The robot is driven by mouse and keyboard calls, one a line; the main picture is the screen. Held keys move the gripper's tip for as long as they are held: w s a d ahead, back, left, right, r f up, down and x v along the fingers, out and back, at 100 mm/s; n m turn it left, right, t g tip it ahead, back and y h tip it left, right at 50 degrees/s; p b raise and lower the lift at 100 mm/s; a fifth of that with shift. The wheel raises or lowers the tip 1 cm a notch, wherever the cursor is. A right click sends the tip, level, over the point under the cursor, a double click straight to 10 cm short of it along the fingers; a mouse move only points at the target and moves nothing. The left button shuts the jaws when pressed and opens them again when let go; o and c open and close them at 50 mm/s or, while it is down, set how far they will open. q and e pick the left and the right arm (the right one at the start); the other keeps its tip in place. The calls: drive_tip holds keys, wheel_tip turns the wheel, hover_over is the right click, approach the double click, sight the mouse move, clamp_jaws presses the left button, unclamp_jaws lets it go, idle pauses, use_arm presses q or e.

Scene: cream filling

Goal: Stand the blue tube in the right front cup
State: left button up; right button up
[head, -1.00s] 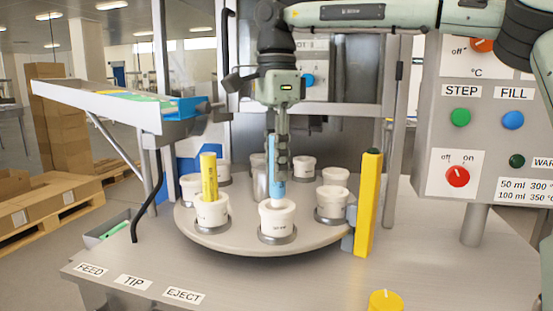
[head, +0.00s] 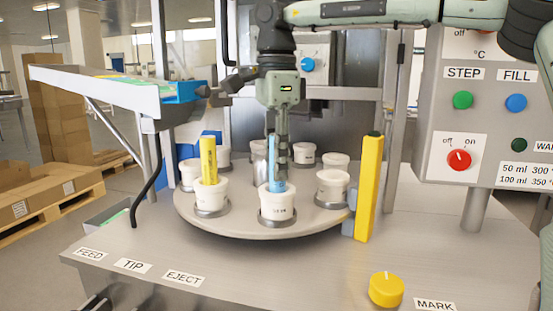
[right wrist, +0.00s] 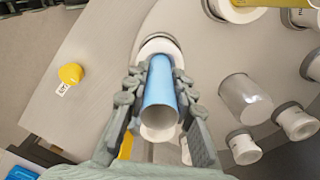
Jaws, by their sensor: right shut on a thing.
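The light blue tube (head: 272,160) is upright at the front middle cup (head: 277,206), its lower end inside the cup's rim. My right gripper (head: 277,150) is shut on the tube from above; one finger hides part of its right side. In the right wrist view the tube (right wrist: 162,85) lies between the two fingers (right wrist: 160,105), its open end facing the camera, with a white cup (right wrist: 158,46) beyond. Whether the tube touches the cup's bottom is hidden. The left gripper cannot be made out.
A yellow tube (head: 208,160) stands in the cup to the left (head: 211,196). Several other cups stand around the round turntable (head: 245,226). A yellow post (head: 369,190) rises at its right. A chute (head: 95,88) is at left, a control panel (head: 500,120) at right.

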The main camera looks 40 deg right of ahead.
drive_tip(key=o, duration=0.8)
drive_tip(key=shift+o, duration=0.2)
wheel_tip(320, 180, up, 12)
drive_tip(key=shift+r, duration=0.1)
idle(0.5)
